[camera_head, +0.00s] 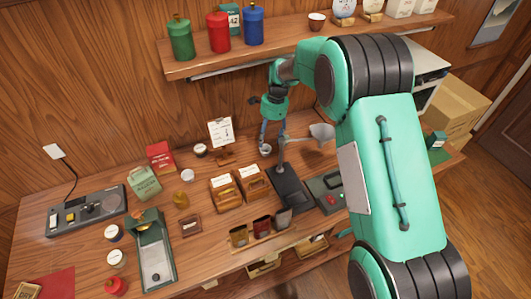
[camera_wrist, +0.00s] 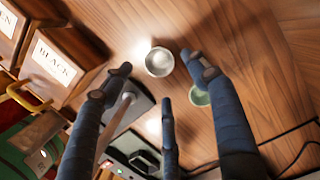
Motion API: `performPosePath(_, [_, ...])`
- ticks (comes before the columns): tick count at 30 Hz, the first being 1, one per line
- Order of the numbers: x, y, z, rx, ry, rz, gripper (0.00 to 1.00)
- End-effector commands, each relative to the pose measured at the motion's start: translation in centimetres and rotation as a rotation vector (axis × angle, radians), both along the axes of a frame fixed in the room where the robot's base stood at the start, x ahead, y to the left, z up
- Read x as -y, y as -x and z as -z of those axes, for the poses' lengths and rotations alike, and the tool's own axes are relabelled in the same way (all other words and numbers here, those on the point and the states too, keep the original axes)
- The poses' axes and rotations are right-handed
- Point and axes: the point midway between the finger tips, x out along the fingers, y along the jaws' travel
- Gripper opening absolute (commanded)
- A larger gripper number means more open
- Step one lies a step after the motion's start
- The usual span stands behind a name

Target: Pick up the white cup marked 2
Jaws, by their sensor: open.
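A small pale round cup (camera_wrist: 159,61) stands upright on the wooden table in the wrist view, just beyond my fingertips. In the head view a pale cup (camera_head: 265,149) shows right below my gripper (camera_head: 271,134). I cannot read a number on it. My gripper (camera_wrist: 158,80) is open and empty, with its fingers spread above the table and apart from the cup. A pale green cup (camera_wrist: 200,97) sits partly behind one finger. Another white cup (camera_head: 188,175) and a white-and-dark jar (camera_head: 200,150) stand further left; any marks on them are too small to read.
Wooden boxes, one labelled BLACK (camera_wrist: 57,66), stand near the cup. A shelf (camera_head: 190,67) with canisters hangs behind. Some bare table lies around the cup.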

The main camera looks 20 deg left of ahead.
Motion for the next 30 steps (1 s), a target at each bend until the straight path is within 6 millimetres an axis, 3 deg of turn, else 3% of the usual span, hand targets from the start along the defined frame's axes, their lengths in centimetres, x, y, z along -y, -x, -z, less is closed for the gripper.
performPosePath(10, [0.0,0.0,0.2,-0.001,0.001,-0.001,0.59])
performPosePath(19, [-0.2,0.3,2.2,-0.001,0.001,-0.001,0.59])
performPosePath(30, [-0.2,0.3,2.4,0.000,0.000,-0.001,0.59])
